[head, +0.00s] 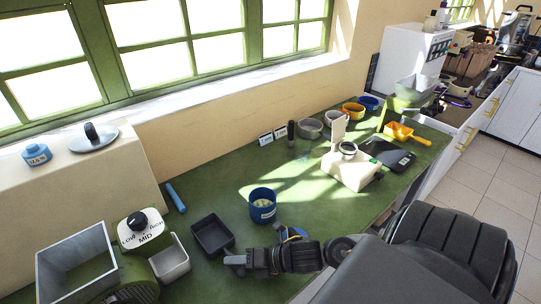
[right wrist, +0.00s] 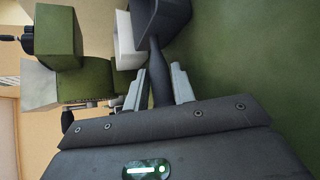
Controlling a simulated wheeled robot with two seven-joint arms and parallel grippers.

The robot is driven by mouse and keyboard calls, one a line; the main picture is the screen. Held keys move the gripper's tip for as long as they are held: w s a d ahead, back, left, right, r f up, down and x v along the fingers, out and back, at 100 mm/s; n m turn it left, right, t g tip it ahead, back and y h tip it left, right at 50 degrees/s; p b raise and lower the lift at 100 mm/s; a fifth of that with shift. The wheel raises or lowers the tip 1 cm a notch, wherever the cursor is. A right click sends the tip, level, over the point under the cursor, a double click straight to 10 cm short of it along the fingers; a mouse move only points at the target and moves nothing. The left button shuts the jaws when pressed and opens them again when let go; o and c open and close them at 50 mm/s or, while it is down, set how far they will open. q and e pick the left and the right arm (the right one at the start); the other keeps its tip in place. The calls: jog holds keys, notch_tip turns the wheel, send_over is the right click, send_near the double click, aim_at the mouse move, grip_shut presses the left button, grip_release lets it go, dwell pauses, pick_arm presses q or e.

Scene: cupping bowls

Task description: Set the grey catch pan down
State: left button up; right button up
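The grey catch pan (head: 212,235) is a dark, square, open pan, level and empty, over the near part of the green counter. In the right wrist view the pan (right wrist: 160,18) shows at the top, with its handle (right wrist: 158,78) running down between my fingers. My right gripper (head: 236,262) reaches in from the right, beside the pan's near side. In the right wrist view its two pale fingers (right wrist: 158,88) are closed on the handle. I cannot tell whether the pan's underside touches the counter. My left gripper is in neither view.
A light grey bin (head: 170,260) stands just left of the pan, beside a green machine with a white dial top (head: 143,230). A blue cup (head: 262,206) stands behind and right. A white scale-like device (head: 350,170) is farther right. Green counter (head: 215,195) is clear behind the pan.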

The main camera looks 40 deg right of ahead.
jog(key=shift+o, duration=0.3)
jog(key=o, duration=0.5)
jog(key=shift+s, duration=0.1)
jog(key=shift+f, duration=0.2)
jog(key=shift+c, duration=1)
jog(key=shift+f, duration=0.1)
jog(key=shift+s+d, duration=0.1)
jog(key=shift+s, duration=0.05)
jog(key=shift+o, duration=1.2)
jog(key=shift+p+v, duration=0.4)
jog(key=shift+v, duration=0.6)
jog(key=shift+r+p+v, duration=0.15)
jog(key=shift+p+v, duration=0.2)
jog(key=shift+v, duration=0.6)
jog(key=shift+r+p+v, duration=0.15)
jog(key=shift+p+v, duration=0.2)
jog(key=shift+v, duration=0.55)
